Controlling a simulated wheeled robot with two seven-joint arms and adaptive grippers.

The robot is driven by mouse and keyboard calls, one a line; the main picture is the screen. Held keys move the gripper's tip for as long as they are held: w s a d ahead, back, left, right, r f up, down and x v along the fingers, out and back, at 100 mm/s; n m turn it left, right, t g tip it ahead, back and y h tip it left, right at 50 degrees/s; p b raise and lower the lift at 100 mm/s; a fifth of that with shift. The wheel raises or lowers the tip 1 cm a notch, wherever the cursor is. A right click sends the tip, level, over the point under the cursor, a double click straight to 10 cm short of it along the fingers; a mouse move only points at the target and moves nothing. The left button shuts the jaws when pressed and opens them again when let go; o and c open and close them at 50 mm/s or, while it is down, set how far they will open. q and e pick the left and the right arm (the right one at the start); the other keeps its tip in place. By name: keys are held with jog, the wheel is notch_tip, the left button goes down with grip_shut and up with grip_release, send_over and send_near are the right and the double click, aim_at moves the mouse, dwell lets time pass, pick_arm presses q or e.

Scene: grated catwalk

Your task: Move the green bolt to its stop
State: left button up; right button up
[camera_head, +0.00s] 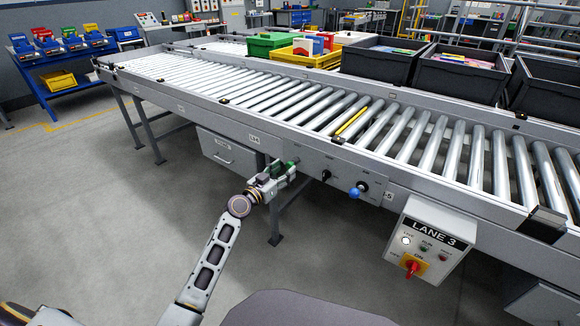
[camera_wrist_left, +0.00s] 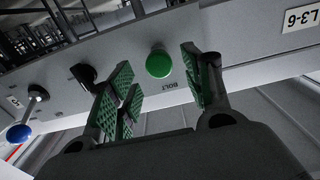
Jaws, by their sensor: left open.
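The green bolt (camera_wrist_left: 159,64) shows in the left wrist view as a round green knob on the grey side panel of the conveyor, beside an upside-down BOLT label. My left gripper (camera_head: 284,171) is open in front of the panel, its green-padded fingers pointing at it. In the left wrist view the knob appears between the open fingers, with a visible gap on each side. I cannot tell how deep the fingers reach around it. In the head view I cannot separate the bolt from the green pads. My right gripper is not in view.
On the same panel are a black knob (camera_head: 326,175) and a blue-ended lever (camera_head: 356,191). A LANE 3 switch box (camera_head: 431,240) with a red switch sticks out to the right. A grey drawer box (camera_head: 228,150) hangs left. The floor in front is clear.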

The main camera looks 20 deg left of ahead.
aim_at(288, 166)
pick_arm(q)
jog(key=shift+x, duration=1.5)
jog(key=shift+w+d, duration=0.25)
jog(key=shift+w, duration=0.4)
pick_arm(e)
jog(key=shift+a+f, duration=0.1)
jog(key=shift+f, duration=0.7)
pick_arm(q)
jog(key=shift+c, duration=0.4)
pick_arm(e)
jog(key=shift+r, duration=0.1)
